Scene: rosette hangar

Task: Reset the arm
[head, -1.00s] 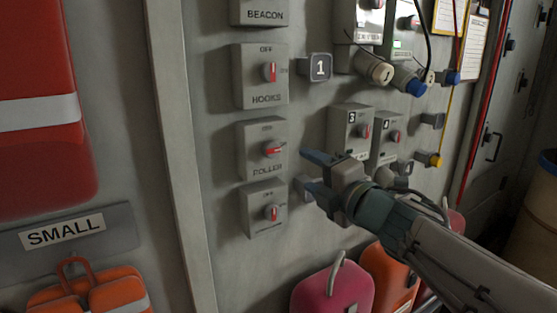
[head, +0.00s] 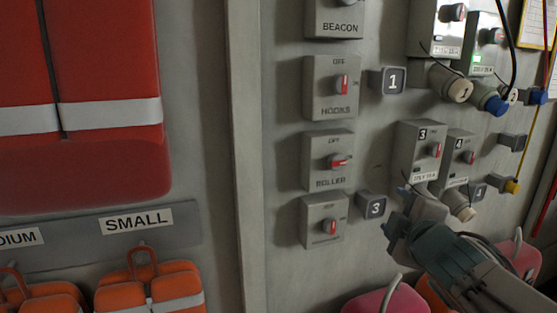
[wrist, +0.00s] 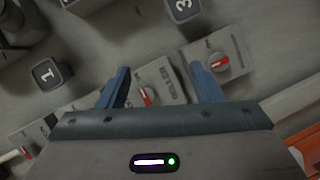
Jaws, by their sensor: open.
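My gripper (head: 394,214) is open with nothing between its fingers. In the head view it is to the right of the grey switch boxes, near the dark tag marked 3 (head: 373,206), and the arm reaches in from the lower right. In the wrist view the two blue fingers (wrist: 162,82) are apart, with the ROLLER box (wrist: 165,83) behind the gap. In the head view the ROLLER box (head: 328,175) has its red lever lying sideways. The HOOKS box (head: 330,104) above and the lowest box (head: 325,238) have upright red levers.
A metal post (head: 247,150) and SMALL orange bags (head: 150,285) are at left.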

